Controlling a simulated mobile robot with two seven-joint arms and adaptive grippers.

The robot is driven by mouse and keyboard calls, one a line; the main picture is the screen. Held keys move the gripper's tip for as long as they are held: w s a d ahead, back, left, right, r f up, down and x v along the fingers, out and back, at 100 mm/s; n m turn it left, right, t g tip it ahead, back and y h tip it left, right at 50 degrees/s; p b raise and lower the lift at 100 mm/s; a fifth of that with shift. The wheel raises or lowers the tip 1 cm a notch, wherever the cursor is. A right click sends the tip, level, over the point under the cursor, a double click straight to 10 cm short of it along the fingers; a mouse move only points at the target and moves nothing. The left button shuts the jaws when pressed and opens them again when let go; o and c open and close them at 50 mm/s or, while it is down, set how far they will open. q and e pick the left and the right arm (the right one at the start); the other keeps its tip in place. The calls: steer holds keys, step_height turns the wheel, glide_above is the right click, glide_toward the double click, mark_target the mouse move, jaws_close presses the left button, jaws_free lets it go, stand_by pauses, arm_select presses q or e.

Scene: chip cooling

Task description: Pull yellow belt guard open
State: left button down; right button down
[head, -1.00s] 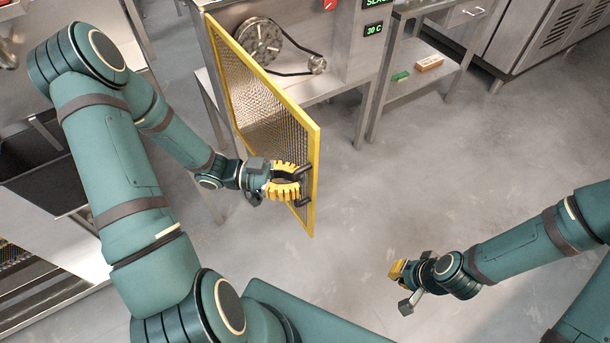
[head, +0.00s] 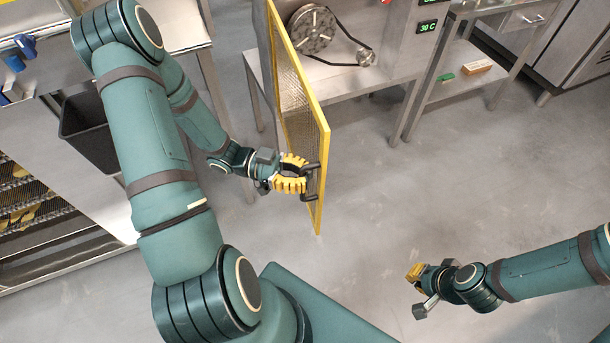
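The yellow belt guard (head: 302,112), a yellow-framed mesh panel, stands swung out from the machine and is seen nearly edge-on in the head view. Its dark handle (head: 310,196) is near the outer edge. My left gripper (head: 307,177) is at this handle, its yellow fingers bowed around it and apparently closed on it; the exact contact at the fingertips is partly hidden. My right gripper (head: 415,287) is low at the right, away from the guard. Its fingers are seen at a steep angle, so its opening is unclear.
The machine shows a pulley (head: 311,30) and a dark belt (head: 348,33), uncovered. A steel side table (head: 450,86) with a green block (head: 445,77) and a brown-white block (head: 477,68) is to its right. A black bin (head: 88,128) is at left. The floor right of the guard is clear.

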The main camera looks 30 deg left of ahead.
arm_select(q)
steer(key=shift+w+a, duration=0.1)
steer(key=shift+w, duration=0.05)
steer(key=c, duration=1.3)
jaws_free()
steer(key=v, duration=1.2)
